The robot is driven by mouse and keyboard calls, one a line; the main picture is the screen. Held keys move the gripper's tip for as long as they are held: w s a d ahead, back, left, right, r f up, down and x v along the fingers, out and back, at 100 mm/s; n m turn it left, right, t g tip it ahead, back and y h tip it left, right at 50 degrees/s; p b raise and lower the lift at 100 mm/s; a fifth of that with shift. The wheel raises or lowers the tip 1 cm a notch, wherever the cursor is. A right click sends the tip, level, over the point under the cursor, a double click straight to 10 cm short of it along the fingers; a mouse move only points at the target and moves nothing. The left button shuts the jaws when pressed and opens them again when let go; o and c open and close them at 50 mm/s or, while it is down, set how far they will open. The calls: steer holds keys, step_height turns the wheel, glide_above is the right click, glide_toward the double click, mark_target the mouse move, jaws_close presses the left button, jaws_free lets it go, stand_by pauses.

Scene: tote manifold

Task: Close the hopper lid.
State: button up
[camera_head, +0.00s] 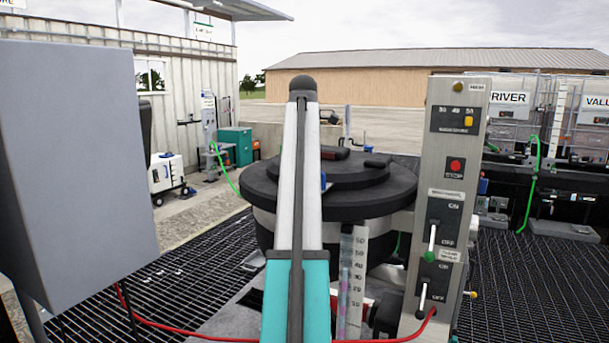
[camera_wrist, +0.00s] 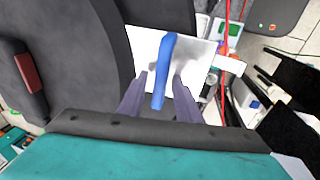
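In the wrist view a black round surface (camera_wrist: 85,50) with a reddish piece (camera_wrist: 30,72) fills the left. My gripper (camera_wrist: 160,76) is open, its two fingers on either side of a blue bar (camera_wrist: 168,50). Gaps show beside the bar; I cannot tell whether either finger touches it. My gripper is hidden in the head view.
A metal control panel (camera_head: 447,150) with switches and a stop button stands right of the tank. A grey box (camera_head: 75,170) stands close at left. A clear graduated tube (camera_head: 351,280) stands before the tank. A red hose (camera_head: 180,328) crosses the front.

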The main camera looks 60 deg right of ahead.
steer(key=shift+v, duration=1.45)
steer(key=p+v, duration=0.4)
steer(key=p, duration=0.1)
steer(key=shift+a+r+p, duration=0.15)
steer(key=shift+r+p, duration=0.1)
steer(key=shift+p, duration=0.05)
